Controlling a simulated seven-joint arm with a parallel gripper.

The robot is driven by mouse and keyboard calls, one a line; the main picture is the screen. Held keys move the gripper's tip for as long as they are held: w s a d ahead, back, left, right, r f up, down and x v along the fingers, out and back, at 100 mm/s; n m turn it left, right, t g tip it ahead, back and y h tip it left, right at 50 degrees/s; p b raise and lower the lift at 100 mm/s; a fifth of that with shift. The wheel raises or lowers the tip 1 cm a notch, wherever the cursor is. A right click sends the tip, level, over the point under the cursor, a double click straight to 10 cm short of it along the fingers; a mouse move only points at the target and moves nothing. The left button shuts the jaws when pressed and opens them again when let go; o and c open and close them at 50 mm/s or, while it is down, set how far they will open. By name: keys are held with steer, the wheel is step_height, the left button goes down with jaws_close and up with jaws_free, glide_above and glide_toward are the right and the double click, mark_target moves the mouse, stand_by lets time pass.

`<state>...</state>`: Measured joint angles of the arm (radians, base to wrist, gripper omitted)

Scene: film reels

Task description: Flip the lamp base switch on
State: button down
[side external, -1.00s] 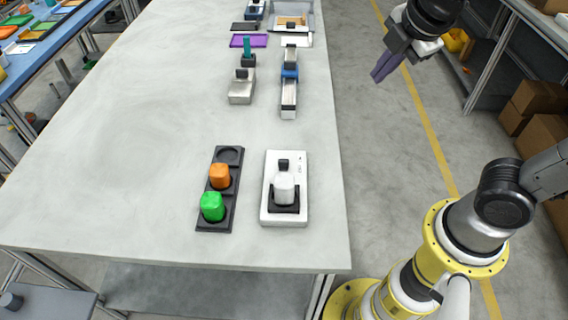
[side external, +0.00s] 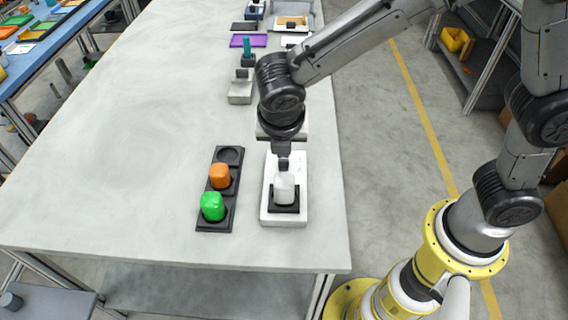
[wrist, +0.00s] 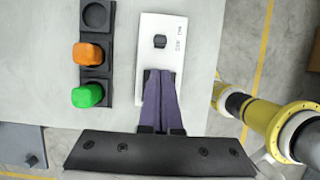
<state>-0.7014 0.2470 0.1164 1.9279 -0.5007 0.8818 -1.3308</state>
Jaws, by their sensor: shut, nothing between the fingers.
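The white lamp base (side external: 291,219) lies near the table's front right corner. A white bulb-like piece (side external: 285,190) stands in its black square socket (side external: 283,209). My gripper (side external: 284,168) is shut and empty, pointing down over the far part of the base; whether it touches anything I cannot tell. In the side view it covers the switch. In the wrist view the black switch (wrist: 160,41) shows on the base (wrist: 177,30), beyond the tips of my purple fingers (wrist: 159,73). The fingers hide the white piece there. Small lettering beside the switch is too blurred to read.
Left of the base is a black holder (side external: 228,157) with an orange piece (side external: 220,176), a green piece (side external: 212,207) and one empty round recess. A grey block (side external: 240,93) and a purple tray (side external: 248,41) stand farther back. The table's left side is clear.

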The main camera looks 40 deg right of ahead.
mark_target(285, 162)
steer(key=shift+d+f, duration=0.1)
steer(key=x, duration=0.9)
steer(key=shift+w+d+f, duration=0.1)
steer(key=shift+w+f, duration=0.05)
steer(key=shift+f, duration=0.25)
steer(key=shift+w+d, duration=0.85)
steer(key=shift+r, duration=0.1)
steer(key=v, duration=1)
